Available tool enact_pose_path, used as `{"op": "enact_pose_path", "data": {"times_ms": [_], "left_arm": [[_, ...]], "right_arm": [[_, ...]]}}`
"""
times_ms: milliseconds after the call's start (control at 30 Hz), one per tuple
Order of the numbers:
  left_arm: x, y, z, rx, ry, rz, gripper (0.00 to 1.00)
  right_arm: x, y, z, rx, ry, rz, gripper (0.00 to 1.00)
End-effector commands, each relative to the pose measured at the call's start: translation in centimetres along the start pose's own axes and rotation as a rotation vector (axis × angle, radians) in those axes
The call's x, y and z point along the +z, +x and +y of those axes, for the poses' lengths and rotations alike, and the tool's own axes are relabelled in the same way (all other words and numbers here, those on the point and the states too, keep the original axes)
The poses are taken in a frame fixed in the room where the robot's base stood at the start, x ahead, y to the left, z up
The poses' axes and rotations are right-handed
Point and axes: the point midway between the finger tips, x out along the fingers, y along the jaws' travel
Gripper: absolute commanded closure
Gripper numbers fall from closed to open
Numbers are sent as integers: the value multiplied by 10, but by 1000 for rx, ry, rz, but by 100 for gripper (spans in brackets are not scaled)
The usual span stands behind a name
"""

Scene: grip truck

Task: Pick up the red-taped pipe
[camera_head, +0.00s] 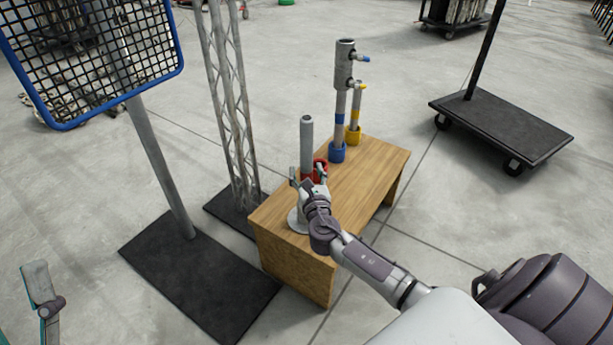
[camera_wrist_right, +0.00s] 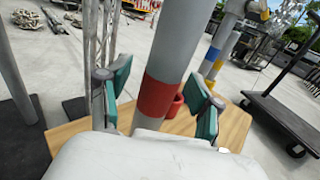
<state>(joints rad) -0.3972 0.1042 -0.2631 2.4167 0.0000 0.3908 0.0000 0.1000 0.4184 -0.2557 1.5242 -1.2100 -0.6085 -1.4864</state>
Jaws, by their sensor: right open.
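The grey red-taped pipe (camera_head: 307,143) stands upright near the front of the wooden table (camera_head: 375,165). Its red tape band (camera_wrist_right: 158,97) shows clearly in the right wrist view and is mostly hidden by my gripper in the head view. My right gripper (camera_head: 308,176) is open, with its teal-padded fingers (camera_wrist_right: 160,98) on either side of the pipe at about tape height. Gaps show between the pads and the pipe. A red cup (camera_head: 321,167) sits behind the pipe. Part of my left gripper (camera_head: 42,290) shows at the lower left.
Behind, a blue-taped pipe (camera_head: 340,105) stands in a blue cup (camera_head: 337,153), and a yellow-taped pipe (camera_head: 355,112) in a yellow cup (camera_head: 353,136). A lattice truss (camera_head: 228,100) and a blue-framed mesh panel (camera_head: 95,55) stand left. A black cart (camera_head: 500,125) is right.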

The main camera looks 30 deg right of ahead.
Motion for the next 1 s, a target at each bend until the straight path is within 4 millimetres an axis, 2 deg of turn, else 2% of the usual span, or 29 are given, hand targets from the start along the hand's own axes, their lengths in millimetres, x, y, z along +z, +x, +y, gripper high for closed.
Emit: {"op": "enact_pose_path", "data": {"times_ms": [133, 500, 533, 1000], "left_arm": [[0, 0, 0, 0, 0, -1, 49], [0, 0, 0, 0, 0, -2, 49], [0, 0, 0, 0, 0, -2, 49], [5, 2, 0, -1, 1, -33, 49]], "right_arm": [[0, 0, 0, 0, 0, 0, 36], [0, 0, 0, 0, 0, 0, 98], [0, 0, 0, 0, 0, 0, 100], [5, 0, 0, 0, 0, -2, 100]]}}
